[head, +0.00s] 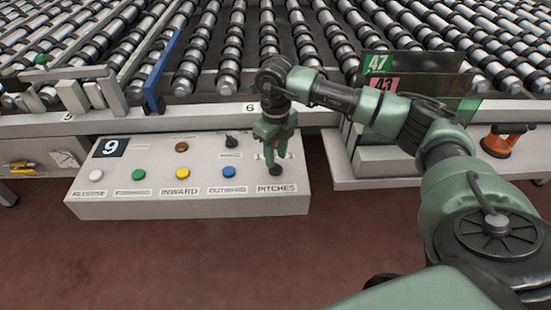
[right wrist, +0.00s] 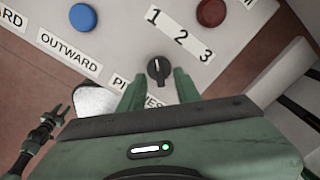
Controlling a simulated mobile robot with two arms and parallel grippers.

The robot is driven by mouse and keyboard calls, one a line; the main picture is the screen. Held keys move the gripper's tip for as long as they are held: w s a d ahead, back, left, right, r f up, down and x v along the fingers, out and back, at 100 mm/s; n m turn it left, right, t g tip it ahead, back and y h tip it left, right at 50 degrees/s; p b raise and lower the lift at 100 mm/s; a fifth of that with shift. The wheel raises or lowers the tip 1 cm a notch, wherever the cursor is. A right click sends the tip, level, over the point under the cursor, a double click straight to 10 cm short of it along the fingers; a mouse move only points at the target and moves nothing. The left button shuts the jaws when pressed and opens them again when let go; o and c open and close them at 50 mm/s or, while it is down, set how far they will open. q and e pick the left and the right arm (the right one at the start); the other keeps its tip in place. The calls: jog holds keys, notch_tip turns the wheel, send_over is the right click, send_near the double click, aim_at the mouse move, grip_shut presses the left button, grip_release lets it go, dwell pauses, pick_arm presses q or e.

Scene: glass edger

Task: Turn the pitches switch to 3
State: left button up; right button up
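The pitches switch is a small black knob (right wrist: 158,70) on the sloped control panel. In the right wrist view its white mark points up, roughly towards the 1 on the 1-2-3 label (right wrist: 180,36). The PITCHES label (head: 276,188) is just below. A small pronged gripper, seemingly my left (right wrist: 55,116), shows at the lower left of the wrist view, prongs apart.
The grey control panel (head: 133,207) also carries white, green, yellow and blue buttons, a brown button, another black knob (head: 232,141) and a display reading 9 (head: 110,147). A red button (right wrist: 211,12) lies beyond the numbers. Conveyor rollers are behind; an orange-handled object (head: 503,141) is at right.

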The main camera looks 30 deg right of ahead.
jog(key=shift+f, duration=1.2)
grip_shut()
